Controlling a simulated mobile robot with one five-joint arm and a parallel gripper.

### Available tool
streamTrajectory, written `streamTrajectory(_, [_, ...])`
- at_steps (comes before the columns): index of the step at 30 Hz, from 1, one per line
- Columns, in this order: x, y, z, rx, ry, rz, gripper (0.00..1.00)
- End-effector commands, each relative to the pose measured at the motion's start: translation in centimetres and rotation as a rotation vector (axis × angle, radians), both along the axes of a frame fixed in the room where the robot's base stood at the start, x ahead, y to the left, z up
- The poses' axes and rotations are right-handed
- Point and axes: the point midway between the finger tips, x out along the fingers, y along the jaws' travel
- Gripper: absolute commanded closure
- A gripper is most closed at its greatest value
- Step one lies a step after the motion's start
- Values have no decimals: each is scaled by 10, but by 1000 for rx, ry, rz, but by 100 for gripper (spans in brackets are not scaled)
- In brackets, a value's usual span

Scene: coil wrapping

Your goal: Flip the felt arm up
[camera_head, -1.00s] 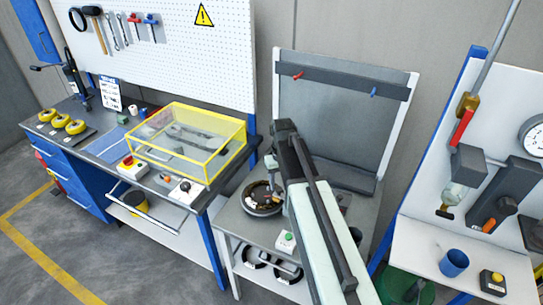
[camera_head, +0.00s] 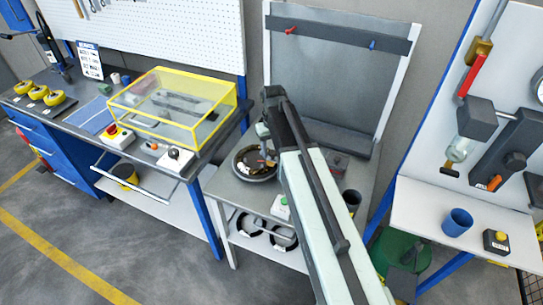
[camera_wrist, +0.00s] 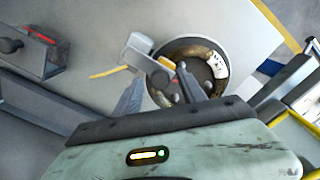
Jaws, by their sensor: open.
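The felt arm (camera_wrist: 146,54) is a grey bar with a pale rounded end. In the wrist view it reaches over the rim of a round dark dish (camera_wrist: 221,91) holding a coil with white wrap and a label. In the head view the dish (camera_head: 240,168) sits on the grey bench, left of my forearm. My gripper (camera_wrist: 162,80) is open, its fingers spread over the dish beside the felt arm. I cannot tell whether a finger touches it. The gripper is mostly hidden behind my arm in the head view.
A grey panel (camera_head: 330,85) rises behind the bench. A yellow-framed clear guard box (camera_head: 170,105) stands on the workbench to the left. A dark cup (camera_head: 351,200) stands right of my arm.

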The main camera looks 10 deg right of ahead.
Motion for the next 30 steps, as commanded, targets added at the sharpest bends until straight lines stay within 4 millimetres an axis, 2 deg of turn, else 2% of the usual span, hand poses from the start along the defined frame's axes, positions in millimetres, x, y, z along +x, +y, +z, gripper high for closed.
streamTrajectory(5, [0, 0, 1, 0, 0, 1, 52])
streamTrajectory(6, [0, 1, 1, 0, 0, 1, 57])
streamTrajectory(9, [0, 1, 1, 0, 0, 1, 85])
streamTrajectory(11, [0, 1, 1, 0, 0, 1, 100])
streamTrajectory(30, [0, 2, 1, -1, 0, 2, 100])
